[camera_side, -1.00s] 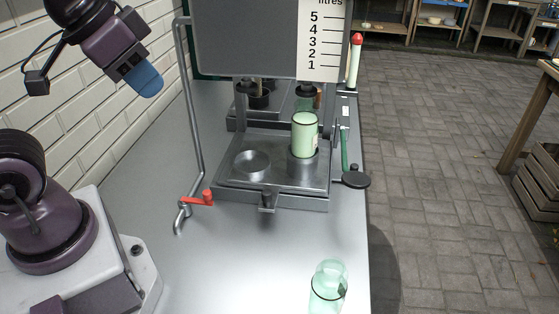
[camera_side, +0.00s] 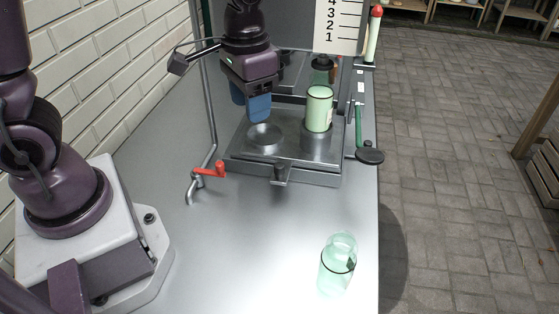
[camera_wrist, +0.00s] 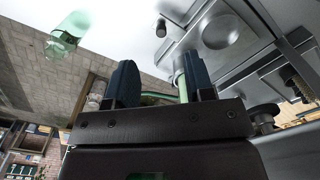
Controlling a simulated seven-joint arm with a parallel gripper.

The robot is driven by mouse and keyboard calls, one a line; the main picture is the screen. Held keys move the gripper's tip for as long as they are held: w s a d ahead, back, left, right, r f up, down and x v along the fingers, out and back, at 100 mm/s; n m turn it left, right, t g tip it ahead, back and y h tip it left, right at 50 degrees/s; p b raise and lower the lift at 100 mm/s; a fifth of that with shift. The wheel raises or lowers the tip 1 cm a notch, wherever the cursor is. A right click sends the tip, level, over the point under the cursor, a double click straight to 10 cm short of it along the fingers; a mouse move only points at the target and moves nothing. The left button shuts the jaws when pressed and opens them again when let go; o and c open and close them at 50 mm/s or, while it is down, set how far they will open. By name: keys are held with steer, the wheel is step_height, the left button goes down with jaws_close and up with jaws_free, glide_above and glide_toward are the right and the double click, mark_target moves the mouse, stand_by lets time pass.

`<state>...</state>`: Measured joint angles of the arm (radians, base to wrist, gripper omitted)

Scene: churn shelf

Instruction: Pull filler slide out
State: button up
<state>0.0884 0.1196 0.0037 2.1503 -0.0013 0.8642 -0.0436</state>
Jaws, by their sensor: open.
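The filler slide (camera_side: 240,152) is a grey metal plate at the foot of the filler, with an empty round recess (camera_side: 264,138) on its left. A pale green filled jar (camera_side: 319,108) stands upright in the holder on its right. A small handle with a dark knob (camera_side: 280,172) sticks out at the front. My gripper (camera_side: 250,106) is open, blue fingers pointing down, above and behind the recess. In the wrist view, my gripper (camera_wrist: 160,82) shows the filled jar (camera_wrist: 182,84) partly hidden behind one finger, and the knob (camera_wrist: 161,28) beyond the fingers.
An empty clear green jar (camera_side: 337,265) stands on the bench front. A red-handled tap (camera_side: 212,170) on a grey pipe is left of the slide. A green lever with a black disc (camera_side: 370,155) is at the right edge. The bench between slide and empty jar is clear.

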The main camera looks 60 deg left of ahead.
glide_above(279, 166)
step_height(279, 166, down, 3)
step_height(279, 166, down, 13)
steer(key=shift+w+a+r, duration=0.1)
stand_by(0.3)
jaws_close()
